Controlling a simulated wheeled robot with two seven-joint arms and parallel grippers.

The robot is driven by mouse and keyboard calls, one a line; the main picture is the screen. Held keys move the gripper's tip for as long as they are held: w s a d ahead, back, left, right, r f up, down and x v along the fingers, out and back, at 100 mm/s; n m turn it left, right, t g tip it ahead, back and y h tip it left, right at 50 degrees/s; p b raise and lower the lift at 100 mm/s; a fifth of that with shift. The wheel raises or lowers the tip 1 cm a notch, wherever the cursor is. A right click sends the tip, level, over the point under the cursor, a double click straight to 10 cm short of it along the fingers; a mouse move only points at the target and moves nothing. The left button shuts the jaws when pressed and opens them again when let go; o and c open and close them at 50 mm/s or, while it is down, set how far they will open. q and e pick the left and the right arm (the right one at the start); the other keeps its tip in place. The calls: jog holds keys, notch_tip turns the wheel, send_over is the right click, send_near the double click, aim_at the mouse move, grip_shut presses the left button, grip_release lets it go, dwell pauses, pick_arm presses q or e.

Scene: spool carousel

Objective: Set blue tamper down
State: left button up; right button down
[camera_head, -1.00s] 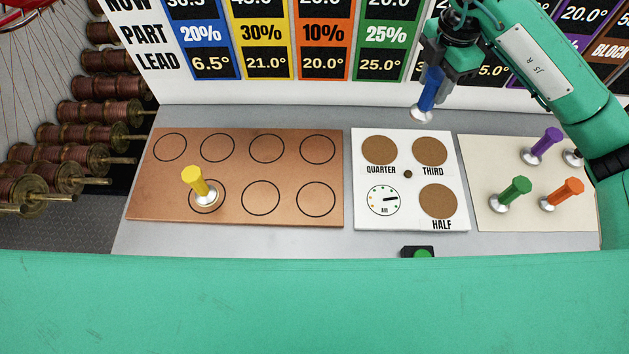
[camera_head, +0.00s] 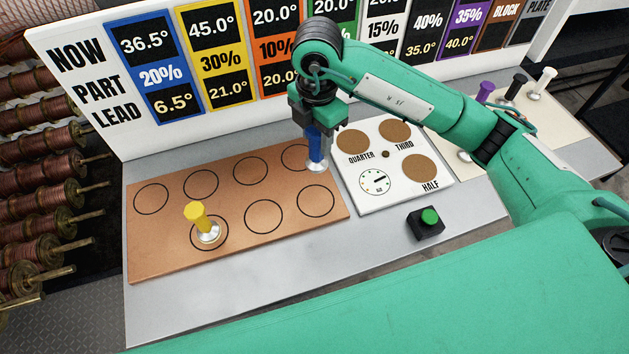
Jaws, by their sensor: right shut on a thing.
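The blue tamper (camera_head: 316,150) hangs upright in my right gripper (camera_head: 315,122), which is shut on its handle. Its silver foot is over the right end of the copper-coloured board (camera_head: 232,249), by the back right circle. I cannot tell whether the foot touches the board. The gripper hides part of the handle. The yellow tamper (camera_head: 197,215) stands in a front circle towards the left of the same board. My left gripper is not in view.
A white panel (camera_head: 349,204) with cork discs and a small dial is right of the board. A black box with a green button (camera_head: 428,218) sits in front of it. Purple, black and white tampers stand on a cream mat (camera_head: 455,165). Copper spools (camera_head: 45,172) are at left.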

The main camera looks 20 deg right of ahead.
aim_at(316, 167)
notch_tip(316, 167, down, 10)
jog(key=shift+a+f+p, duration=0.1)
jog(key=shift+p, duration=0.45)
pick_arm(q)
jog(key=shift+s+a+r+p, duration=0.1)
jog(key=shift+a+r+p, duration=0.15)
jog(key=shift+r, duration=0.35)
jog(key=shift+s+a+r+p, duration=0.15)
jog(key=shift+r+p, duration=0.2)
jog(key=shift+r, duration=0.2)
pick_arm(e)
notch_tip(316, 167, down, 5)
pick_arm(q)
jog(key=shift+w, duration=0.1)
pick_arm(e)
jog(key=shift+f, duration=0.2)
jog(key=c, duration=0.8)
grip_release()
jog(key=shift+c, duration=0.2)
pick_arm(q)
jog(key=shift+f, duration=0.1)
pick_arm(e)
jog(key=shift+r, duration=0.1)
